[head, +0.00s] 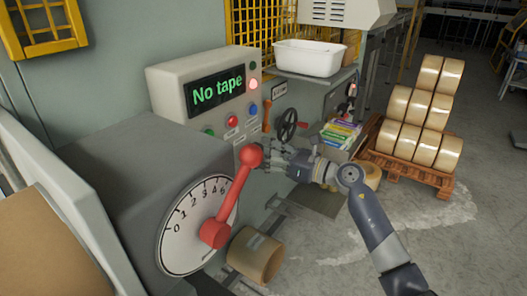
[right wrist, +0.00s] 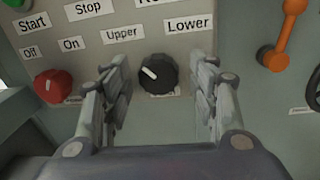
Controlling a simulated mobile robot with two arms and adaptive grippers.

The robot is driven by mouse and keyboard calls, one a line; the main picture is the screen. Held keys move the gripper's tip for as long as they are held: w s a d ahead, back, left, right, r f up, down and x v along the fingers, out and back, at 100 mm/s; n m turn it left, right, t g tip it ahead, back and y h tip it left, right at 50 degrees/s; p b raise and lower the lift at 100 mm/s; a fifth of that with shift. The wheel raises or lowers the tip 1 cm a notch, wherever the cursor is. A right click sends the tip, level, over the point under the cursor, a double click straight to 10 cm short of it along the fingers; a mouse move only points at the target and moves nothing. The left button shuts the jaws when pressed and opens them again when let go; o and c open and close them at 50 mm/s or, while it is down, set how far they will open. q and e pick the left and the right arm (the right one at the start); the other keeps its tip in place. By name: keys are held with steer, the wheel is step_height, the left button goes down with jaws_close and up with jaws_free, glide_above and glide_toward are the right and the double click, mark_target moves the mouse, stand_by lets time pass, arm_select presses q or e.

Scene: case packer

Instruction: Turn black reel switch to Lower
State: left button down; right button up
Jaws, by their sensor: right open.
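The black reel switch (right wrist: 157,73) is a round knob on the grey panel, seen in the right wrist view. Its white mark points up and left, toward the "Upper" label (right wrist: 122,34). The "Lower" label (right wrist: 188,24) is above it to the right. My right gripper (right wrist: 160,66) is open, with one finger on each side of the switch; I cannot tell whether they touch it. In the head view my right gripper (head: 268,158) is at the panel, just right of the red lever's ball, and the switch cannot be made out there. My left gripper is not in view.
A red knob (right wrist: 53,86) is left of the switch and an orange handle (right wrist: 284,40) to its right. In the head view a red lever (head: 238,185) on a numbered dial stands close to the gripper. A display (head: 218,90) reads "No tape".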

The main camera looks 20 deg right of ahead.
steer(key=shift+c, duration=0.3)
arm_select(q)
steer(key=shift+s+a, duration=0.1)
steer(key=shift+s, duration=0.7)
arm_select(e)
steer(key=c, duration=1)
arm_select(q)
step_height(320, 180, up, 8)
steer(key=p, duration=0.8)
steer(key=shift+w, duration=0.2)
arm_select(e)
steer(key=shift+m+t, duration=0.4)
steer(key=shift+m, duration=3.75)
steer(key=shift+m+t, duration=0.4)
steer(key=shift+m, duration=3.75)
steer(key=o, duration=1.1)
steer(key=shift+f, duration=0.15)
steer(key=shift+c, duration=0.2)
